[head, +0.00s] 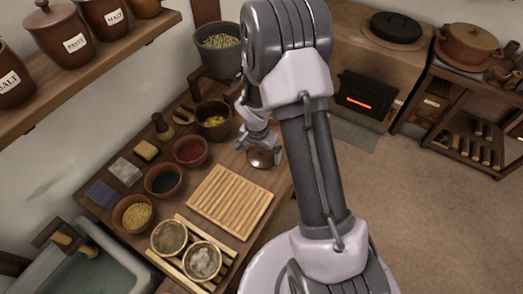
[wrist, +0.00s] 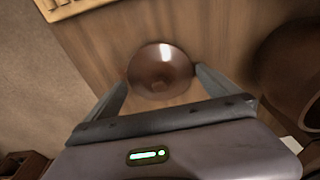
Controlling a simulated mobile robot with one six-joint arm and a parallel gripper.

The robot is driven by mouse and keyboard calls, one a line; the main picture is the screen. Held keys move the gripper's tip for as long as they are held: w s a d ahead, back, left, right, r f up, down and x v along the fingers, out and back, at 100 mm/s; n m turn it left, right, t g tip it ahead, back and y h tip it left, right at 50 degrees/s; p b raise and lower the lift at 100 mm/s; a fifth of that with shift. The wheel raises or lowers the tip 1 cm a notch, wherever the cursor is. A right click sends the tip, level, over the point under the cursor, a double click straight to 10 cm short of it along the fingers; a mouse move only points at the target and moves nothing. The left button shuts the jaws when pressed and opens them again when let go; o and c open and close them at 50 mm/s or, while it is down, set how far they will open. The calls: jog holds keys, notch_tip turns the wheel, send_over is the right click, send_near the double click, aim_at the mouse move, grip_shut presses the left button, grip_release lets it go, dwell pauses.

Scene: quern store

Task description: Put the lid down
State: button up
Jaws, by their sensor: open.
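A small glossy brown domed lid (head: 264,158) lies on the wooden counter near its right edge, right of the ribbed board. My gripper (head: 256,146) is low over the counter at the lid. In the wrist view my gripper (wrist: 161,88) is open, with one finger on each side of the lid's near part. I cannot tell whether the fingers touch it. My arm hides part of the counter's far end.
A ribbed wooden board (head: 230,202) lies close to the lid. Bowls of red powder (head: 190,151), dark contents (head: 163,180) and yellow grain (head: 133,213) line the left. A brown pot (head: 213,118) and a grey bucket (head: 218,57) stand farther back. Floor (head: 420,210) is clear at right.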

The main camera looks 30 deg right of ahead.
notch_tip(320, 180, up, 14)
jog(key=s+a+p, duration=0.1)
jog(key=a+p, duration=0.1)
jog(key=p, duration=0.2)
notch_tip(320, 180, up, 12)
jog(key=n+t, duration=0.2)
send_over(258, 159)
jog(key=s+a, duration=0.4)
jog(key=s, duration=0.1)
jog(key=s+a+r+n+t+y, duration=0.1)
jog(key=s+a+r+n, duration=0.1)
jog(key=s+a+r, duration=0.2)
jog(key=s+a+r+n+t+y, duration=0.1)
jog(key=s+a+r+n+y, duration=0.1)
jog(key=s+r, duration=0.4)
jog(key=s+a+n, duration=0.1)
jog(key=s, duration=0.4)
jog(key=shift+s+a+r+t+y, duration=0.2)
jog(key=shift+a+t+y, duration=0.1)
jog(key=shift+a+t, duration=0.1)
